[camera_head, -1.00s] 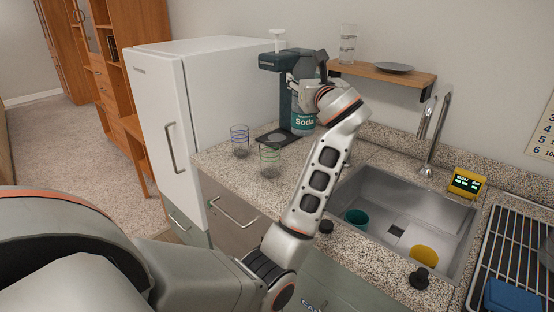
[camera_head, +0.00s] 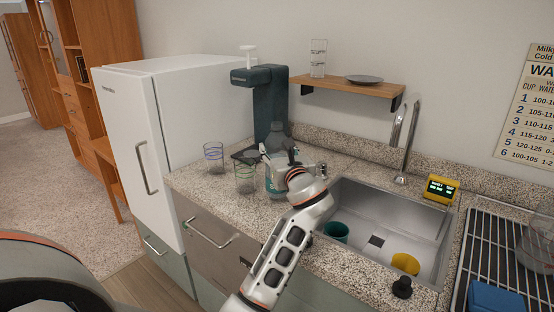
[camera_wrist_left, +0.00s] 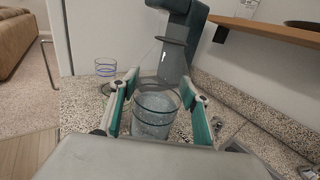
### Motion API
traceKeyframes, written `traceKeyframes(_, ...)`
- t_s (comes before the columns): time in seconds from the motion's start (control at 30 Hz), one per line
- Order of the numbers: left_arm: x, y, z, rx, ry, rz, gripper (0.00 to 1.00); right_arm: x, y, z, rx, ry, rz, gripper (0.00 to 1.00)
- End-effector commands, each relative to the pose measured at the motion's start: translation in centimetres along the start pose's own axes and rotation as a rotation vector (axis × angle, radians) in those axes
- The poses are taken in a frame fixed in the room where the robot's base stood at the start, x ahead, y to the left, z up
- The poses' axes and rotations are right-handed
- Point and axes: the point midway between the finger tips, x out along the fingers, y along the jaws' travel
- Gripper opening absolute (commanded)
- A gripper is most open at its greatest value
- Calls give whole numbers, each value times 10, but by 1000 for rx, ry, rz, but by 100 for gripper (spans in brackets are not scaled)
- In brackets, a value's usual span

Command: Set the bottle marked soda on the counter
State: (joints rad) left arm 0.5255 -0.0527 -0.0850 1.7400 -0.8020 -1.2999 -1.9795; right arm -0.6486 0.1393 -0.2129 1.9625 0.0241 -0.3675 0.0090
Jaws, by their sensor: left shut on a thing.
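In the left wrist view my two fingers (camera_wrist_left: 160,112) stand either side of a clear round body (camera_wrist_left: 153,122). The dark green soda machine (camera_head: 270,103) stands just behind the bottle. My right gripper is not in view.
A green-banded glass (camera_head: 245,180) stands close left of the bottle, and a blue-banded glass (camera_head: 213,158) farther left. The sink (camera_head: 418,215) holds a teal cup (camera_head: 336,232) and a yellow cup (camera_head: 405,263). A shelf (camera_head: 350,86) hangs above, and a white fridge (camera_head: 135,120) stands left.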

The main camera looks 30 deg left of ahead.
Motion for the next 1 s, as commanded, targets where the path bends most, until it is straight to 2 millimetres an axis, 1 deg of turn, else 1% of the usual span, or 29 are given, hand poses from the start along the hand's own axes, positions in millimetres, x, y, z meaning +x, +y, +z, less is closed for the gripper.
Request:
traceKeyframes(0.03, 0, 0, -10, 3, 0, 1, 0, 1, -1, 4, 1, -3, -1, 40)
traceKeyframes(0.1, 0, 0, -20, 3, 0, 1, 0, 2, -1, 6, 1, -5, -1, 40)
traceKeyframes(0.17, 0, 0, -25, 1, -1, 1, 0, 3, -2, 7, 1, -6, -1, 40)
traceKeyframes(0.53, 0, 0, -27, 0, -2, 1, 0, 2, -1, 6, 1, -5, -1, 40)
traceKeyframes(0.57, 0, 0, -29, 1, 0, 1, 49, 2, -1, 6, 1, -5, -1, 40)
traceKeyframes(0.6, 0, 0, -29, 1, 0, 1, 59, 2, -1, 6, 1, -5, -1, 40)
traceKeyframes(0.63, 0, 0, -29, 1, 0, 1, 63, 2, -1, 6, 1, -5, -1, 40)
traceKeyframes(1.0, 0, 0, -27, -1, 0, 1, 63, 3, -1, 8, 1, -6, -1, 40)
